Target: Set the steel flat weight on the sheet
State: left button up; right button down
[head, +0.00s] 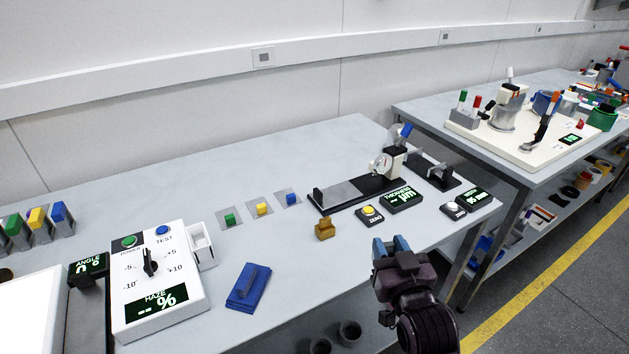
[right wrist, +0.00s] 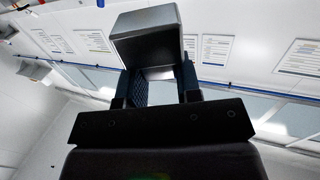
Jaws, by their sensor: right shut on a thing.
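My right gripper (head: 391,247) is at the front right of the near bench, with its blue fingers pointing away from me. In the right wrist view its fingers (right wrist: 160,88) are shut on a grey, flat-sided block, the steel flat weight (right wrist: 146,46). In the head view I cannot make out the weight at the fingers. I cannot tell which sheet is meant. My left gripper is not in view.
A brass weight (head: 324,230) stands left of my right gripper. A thickness gauge (head: 358,190) with displays is behind it. A haze meter (head: 160,290) and a folded blue cloth (head: 240,298) are at the left front. The bench's middle front is mostly clear.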

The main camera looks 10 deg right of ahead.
jog(key=shift+s+d+f, duration=0.3)
jog(key=shift+d+f, duration=0.05)
jog(key=shift+f, duration=0.1)
jog(key=s+d+f+n+g+y, duration=0.1)
jog(key=s+d+f+n+y, duration=0.1)
jog(key=s+f+n+y, duration=0.2)
jog(key=shift+s+f+y, duration=1.1)
jog(key=shift+s+f, duration=0.15)
jog(key=shift+f, duration=0.6)
